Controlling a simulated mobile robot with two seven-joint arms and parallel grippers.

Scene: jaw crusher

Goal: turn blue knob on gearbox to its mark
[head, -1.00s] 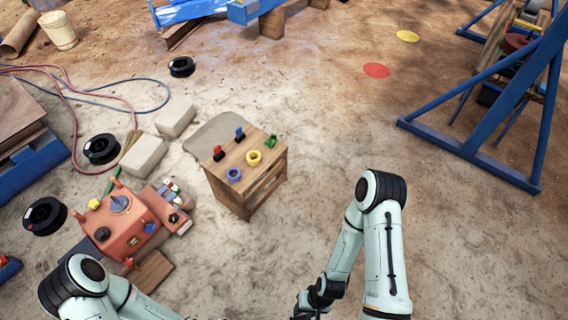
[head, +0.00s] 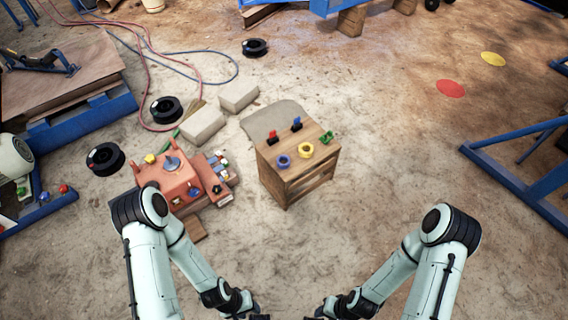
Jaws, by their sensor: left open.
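The gearbox (head: 150,178) is an orange-red box on the ground at left of centre in the head view. A small blue knob (head: 193,191) sits on its front face, at the right. A grey-blue disc with an upright pin (head: 171,163) is on its top. The knob's mark is too small to make out. My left gripper (head: 259,316) is at the bottom edge, open and largely cut off, right of and nearer than the gearbox, not touching it. My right gripper (head: 312,317) is also at the bottom edge, its fingers mostly out of frame.
A wooden stand (head: 298,177) with coloured rings and small blocks is right of the gearbox. Pale blocks (head: 203,126), black spools (head: 105,158) and hoses (head: 226,80) lie behind and left. A blue frame (head: 520,190) is at right. Ground between my arms is clear.

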